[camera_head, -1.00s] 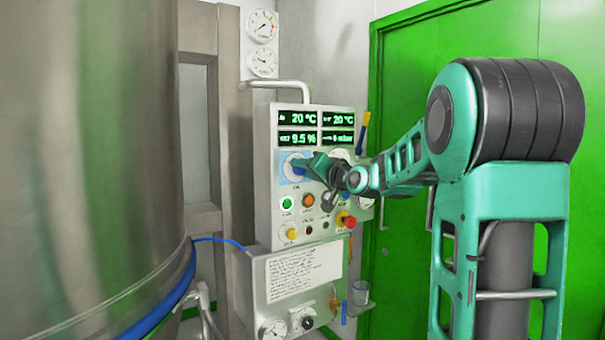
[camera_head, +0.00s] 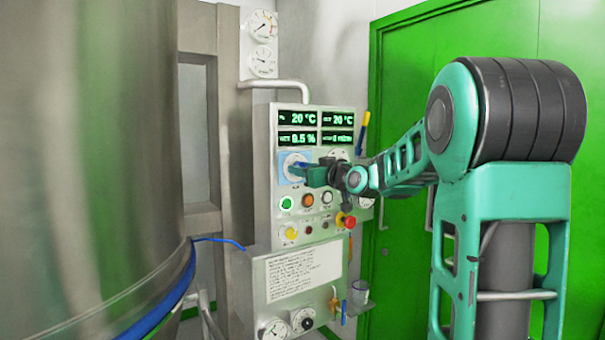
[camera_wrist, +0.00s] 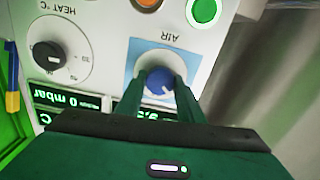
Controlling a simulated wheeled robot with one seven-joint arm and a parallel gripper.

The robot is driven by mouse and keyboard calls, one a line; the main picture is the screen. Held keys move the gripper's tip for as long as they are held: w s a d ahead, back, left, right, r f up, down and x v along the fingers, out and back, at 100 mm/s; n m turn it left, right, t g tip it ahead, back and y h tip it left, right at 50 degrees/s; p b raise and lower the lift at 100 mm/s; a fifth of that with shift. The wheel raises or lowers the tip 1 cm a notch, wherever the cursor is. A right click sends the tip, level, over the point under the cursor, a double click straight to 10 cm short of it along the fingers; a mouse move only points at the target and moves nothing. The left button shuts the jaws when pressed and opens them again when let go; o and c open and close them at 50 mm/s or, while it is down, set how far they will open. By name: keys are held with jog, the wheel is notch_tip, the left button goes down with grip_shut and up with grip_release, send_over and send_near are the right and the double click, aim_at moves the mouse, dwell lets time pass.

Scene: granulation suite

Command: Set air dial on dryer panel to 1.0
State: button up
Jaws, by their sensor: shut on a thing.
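The air dial is a blue knob (camera_wrist: 159,82) on a light blue square plate with a pale round face, labelled AIR, on the dryer panel (camera_head: 263,190). In the wrist view my gripper (camera_wrist: 161,80) has its two green fingers shut on the knob, one on each side. A small white mark shows on the knob, but the scale numbers are too small or hidden to read. In the head view the dial plate (camera_head: 286,180) shows at the panel's upper left, with my gripper (camera_head: 303,172) reaching it from the right and partly covering it.
The HEAT dial (camera_wrist: 47,54) with a black knob sits beside the air dial. Lit green (camera_head: 286,203) and orange (camera_head: 307,200) buttons and a red stop button (camera_head: 346,220) lie below. A large steel vessel (camera_head: 90,150) stands left; a green door (camera_head: 400,260) is behind my arm.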

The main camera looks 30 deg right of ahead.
jog(key=shift+f+n, duration=0.25)
jog(key=shift+n, duration=0.65)
jog(key=o, duration=1.1)
jog(key=shift+c, duration=0.2)
jog(key=shift+r, duration=0.1)
jog(key=s, duration=1)
jog(key=shift+s, duration=0.35)
jog(key=shift+d, duration=0.1)
